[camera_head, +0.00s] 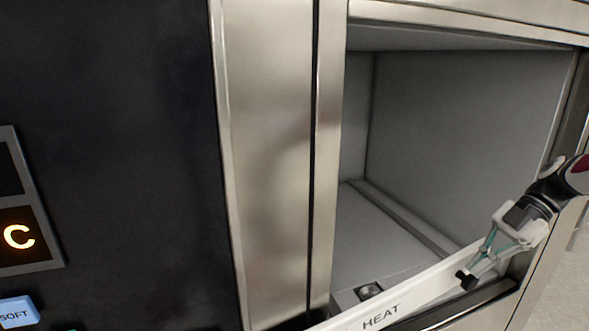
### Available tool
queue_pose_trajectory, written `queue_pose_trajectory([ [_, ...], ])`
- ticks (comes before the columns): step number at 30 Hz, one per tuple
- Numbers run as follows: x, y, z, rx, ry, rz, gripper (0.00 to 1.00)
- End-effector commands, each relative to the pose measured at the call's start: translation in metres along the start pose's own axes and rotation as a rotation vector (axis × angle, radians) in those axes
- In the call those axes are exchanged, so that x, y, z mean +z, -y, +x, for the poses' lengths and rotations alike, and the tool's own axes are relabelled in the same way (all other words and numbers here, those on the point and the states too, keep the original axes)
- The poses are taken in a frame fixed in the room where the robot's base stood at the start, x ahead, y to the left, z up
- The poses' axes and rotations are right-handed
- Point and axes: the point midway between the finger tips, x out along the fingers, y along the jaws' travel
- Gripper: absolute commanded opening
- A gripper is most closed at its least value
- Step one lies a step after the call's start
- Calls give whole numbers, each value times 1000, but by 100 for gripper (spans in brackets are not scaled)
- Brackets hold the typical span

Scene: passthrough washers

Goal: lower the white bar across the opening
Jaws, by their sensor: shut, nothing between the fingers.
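The white bar (425,287) lies slanted across the lower front of the square opening (450,150). The word HEAT is printed on it. Its left end runs out of the bottom of the picture, and its right end passes behind my gripper. My gripper (467,280) is at the lower right, with its dark fingertips together and empty. The fingertips are at the right part of the bar, seen against its front face. I cannot tell whether they touch it.
The chamber behind the opening is empty except for a small round metal fitting (370,291) on its floor. A steel post (270,160) borders it on the left. A dark panel (110,150) with a lit C display (18,237) and a SOFT button (15,313) stands further left.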

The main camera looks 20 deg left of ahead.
Motion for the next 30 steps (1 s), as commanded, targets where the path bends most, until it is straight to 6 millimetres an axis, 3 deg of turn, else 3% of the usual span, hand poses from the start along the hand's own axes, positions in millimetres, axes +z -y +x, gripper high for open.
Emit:
queue_pose_trajectory([
  [1,18,0,11,5,-36,6,0],
  [3,32,2,21,8,-79,9,0],
  [12,71,10,51,19,-204,19,0],
  [30,85,16,66,13,-242,29,0],
])
